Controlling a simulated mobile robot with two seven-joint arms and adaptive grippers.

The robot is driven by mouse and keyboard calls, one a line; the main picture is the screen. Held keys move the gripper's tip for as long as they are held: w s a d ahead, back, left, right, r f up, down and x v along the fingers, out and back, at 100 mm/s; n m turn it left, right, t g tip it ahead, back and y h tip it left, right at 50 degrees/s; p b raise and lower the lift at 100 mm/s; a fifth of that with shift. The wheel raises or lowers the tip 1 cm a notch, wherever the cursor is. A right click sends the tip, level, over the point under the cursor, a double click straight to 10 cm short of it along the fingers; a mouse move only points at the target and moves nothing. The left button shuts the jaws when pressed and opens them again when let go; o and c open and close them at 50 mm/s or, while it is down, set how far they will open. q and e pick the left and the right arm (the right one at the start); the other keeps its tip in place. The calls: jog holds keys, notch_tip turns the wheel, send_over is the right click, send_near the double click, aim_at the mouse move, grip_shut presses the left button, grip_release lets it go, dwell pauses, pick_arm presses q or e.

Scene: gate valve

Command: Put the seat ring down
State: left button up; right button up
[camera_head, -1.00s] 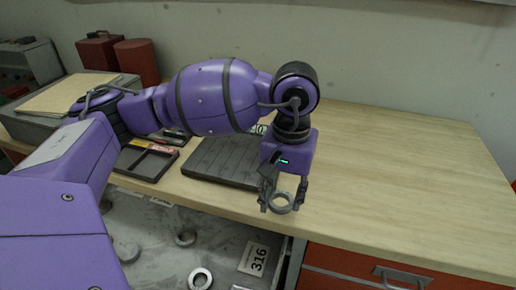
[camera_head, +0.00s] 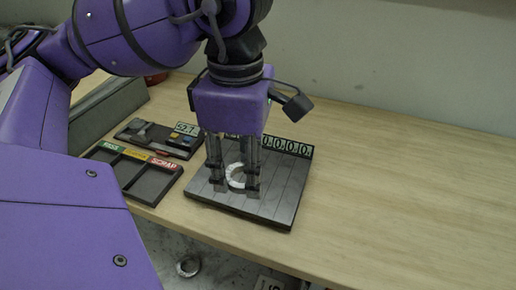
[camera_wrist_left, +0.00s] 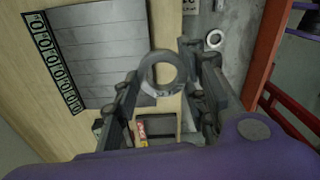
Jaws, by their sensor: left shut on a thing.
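The ring is in front of the dark slatted board (camera_head: 278,200) on the bench in the head view. I cannot tell whether the ring touches the board. In the left wrist view the ring (camera_wrist_left: 147,76) is between the fingertips (camera_wrist_left: 163,84), and the slatted board (camera_wrist_left: 100,45) is at upper left. My right gripper is not in view.
A dark sorting tray (camera_head: 152,186) with green, yellow and red labels lies left of the board. Behind it is a device reading 52.7 (camera_head: 187,128). Another ring (camera_head: 179,268) lies in the open drawer below. The bench (camera_head: 400,190) is clear at right.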

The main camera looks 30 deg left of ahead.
pick_arm(q)
jog(key=w+a+f, duration=0.2)
jog(key=w, duration=0.1)
jog(key=w+a+f, duration=0.2)
jog(key=w+f, duration=0.1)
jog(key=w+a+f, duration=0.2)
jog(key=w+f, duration=0.1)
jog(key=w, duration=0.1)
jog(key=shift+w+f, duration=0.1)
jog(key=shift+f, duration=0.1)
jog(key=shift+w+a+f, duration=0.15)
jog(key=shift+w+f, duration=0.15)
jog(key=shift+f, duration=0.1)
jog(key=shift+w+a+f+p, duration=0.15)
jog(key=shift+f+p, duration=0.2)
jog(key=shift+f, duration=1.35)
jog(key=shift+f, duration=0.3)
jog(key=o, duration=1.3)
jog(key=shift+r, duration=0.1)
